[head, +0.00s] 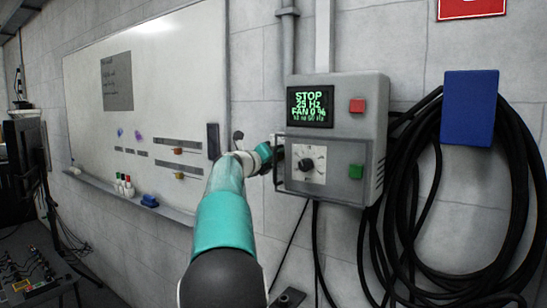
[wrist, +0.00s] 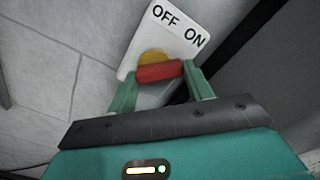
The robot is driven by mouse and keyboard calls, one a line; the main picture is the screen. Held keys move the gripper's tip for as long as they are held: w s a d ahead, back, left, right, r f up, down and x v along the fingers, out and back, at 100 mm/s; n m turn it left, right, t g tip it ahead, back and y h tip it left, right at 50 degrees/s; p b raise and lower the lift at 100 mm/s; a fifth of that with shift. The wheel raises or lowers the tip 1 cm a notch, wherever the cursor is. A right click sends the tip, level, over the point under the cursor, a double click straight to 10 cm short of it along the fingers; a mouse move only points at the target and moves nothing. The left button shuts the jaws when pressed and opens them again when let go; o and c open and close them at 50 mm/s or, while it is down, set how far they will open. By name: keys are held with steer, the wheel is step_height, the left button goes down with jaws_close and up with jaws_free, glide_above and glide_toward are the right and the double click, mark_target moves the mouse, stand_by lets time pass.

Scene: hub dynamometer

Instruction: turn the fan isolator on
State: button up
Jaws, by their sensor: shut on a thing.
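The fan isolator shows in the wrist view as a white plate (wrist: 134,50) lettered OFF and ON, with a yellow round base (wrist: 152,57) and a red handle (wrist: 160,71). The plate is tilted in the picture. The handle lies crosswise between the green fingers of my gripper (wrist: 161,78), which is shut on it. I cannot tell which label the handle points to. In the head view my gripper (head: 274,157) is at the left side of the grey control box (head: 335,130); the isolator itself is not discernible there.
The box has a display (head: 310,104) reading STOP, 25 Hz, FAN 0 %, a red button (head: 357,105), a green button (head: 355,171) and a dial (head: 307,164). Black cables (head: 515,190) hang at right. A whiteboard (head: 180,75) is at left.

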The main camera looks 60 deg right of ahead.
stand_by(0.4)
steer(key=o, duration=1)
steer(key=a, duration=0.4)
steer(key=w+a, duration=0.1)
steer(key=a, duration=0.4)
steer(key=w+a, duration=0.1)
steer(key=a, duration=0.3)
steer(key=shift+a, duration=0.3)
steer(key=shift+w, duration=0.1)
